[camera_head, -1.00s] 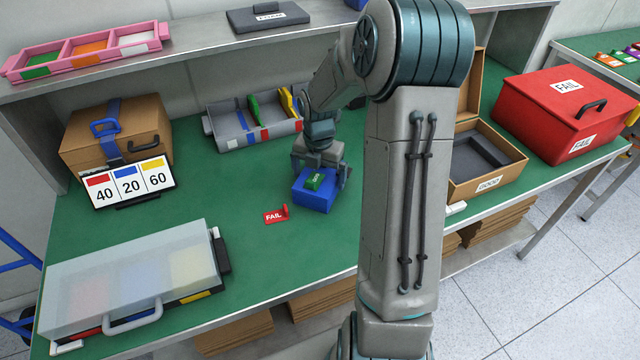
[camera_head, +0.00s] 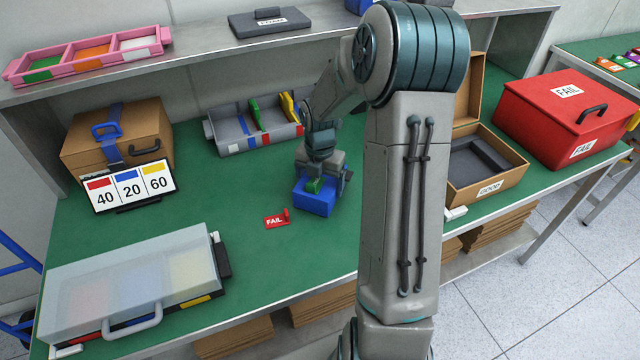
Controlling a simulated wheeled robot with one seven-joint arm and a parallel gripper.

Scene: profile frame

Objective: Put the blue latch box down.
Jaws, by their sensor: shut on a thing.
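The fingers are partly hidden by the box and my wrist. The box looks level and is at or just above the table top; I cannot tell whether it touches.
A red FAIL tag (camera_head: 276,219) lies just left of the box. A grey divided tray (camera_head: 245,138) stands behind, a clear-lidded case (camera_head: 135,285) at front left, a number sign (camera_head: 131,186) at left. An open cardboard box (camera_head: 487,190) and a red FAIL box (camera_head: 555,125) stand right.

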